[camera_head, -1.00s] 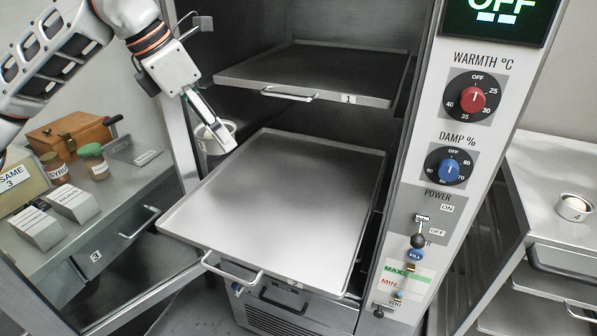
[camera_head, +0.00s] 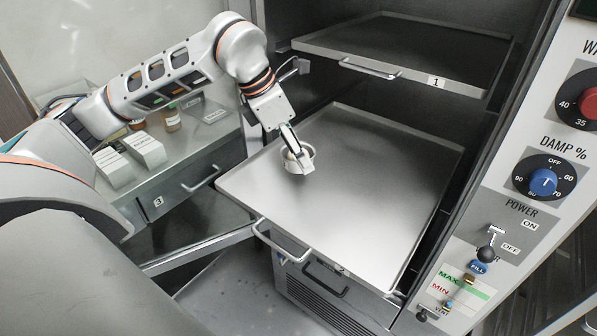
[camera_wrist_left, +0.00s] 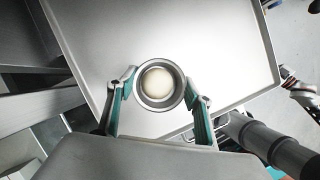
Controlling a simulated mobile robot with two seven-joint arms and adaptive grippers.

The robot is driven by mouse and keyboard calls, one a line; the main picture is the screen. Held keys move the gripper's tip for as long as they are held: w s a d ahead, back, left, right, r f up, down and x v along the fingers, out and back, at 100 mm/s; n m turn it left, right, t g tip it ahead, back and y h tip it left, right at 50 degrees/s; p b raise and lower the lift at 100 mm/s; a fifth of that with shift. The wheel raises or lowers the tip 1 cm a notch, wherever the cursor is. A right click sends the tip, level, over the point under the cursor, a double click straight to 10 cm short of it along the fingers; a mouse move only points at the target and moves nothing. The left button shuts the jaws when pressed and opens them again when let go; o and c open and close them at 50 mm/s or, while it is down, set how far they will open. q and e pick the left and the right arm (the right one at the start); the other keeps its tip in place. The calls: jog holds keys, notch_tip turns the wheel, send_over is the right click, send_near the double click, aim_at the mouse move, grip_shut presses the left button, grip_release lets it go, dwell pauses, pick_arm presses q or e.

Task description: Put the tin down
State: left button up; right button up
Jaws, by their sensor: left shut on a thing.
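The tin (camera_head: 309,154) is a small round metal cup with a pale ball of dough (camera_wrist_left: 157,83) in it. My left gripper (camera_head: 299,161) is shut on the tin, with one finger on each side of it in the left wrist view (camera_wrist_left: 160,88). The tin is upright over the left part of the pulled-out tray 2 (camera_head: 370,190), inside its rim. I cannot tell whether its bottom touches the tray.
Tray 1 (camera_head: 410,55) sits on the shelf above, at the back right. The cabinet's control panel (camera_head: 520,210) stands to the right. A side counter (camera_head: 205,150) with labelled boxes and jars is at the left. Most of tray 2 is bare.

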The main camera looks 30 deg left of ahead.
aim_at(298, 185)
pick_arm(q)
jog(key=shift+f, duration=2.9)
jog(key=shift+f, duration=0.15)
jog(key=o, duration=1.1)
jog(key=v, duration=1.2)
jog(key=shift+b, duration=0.3)
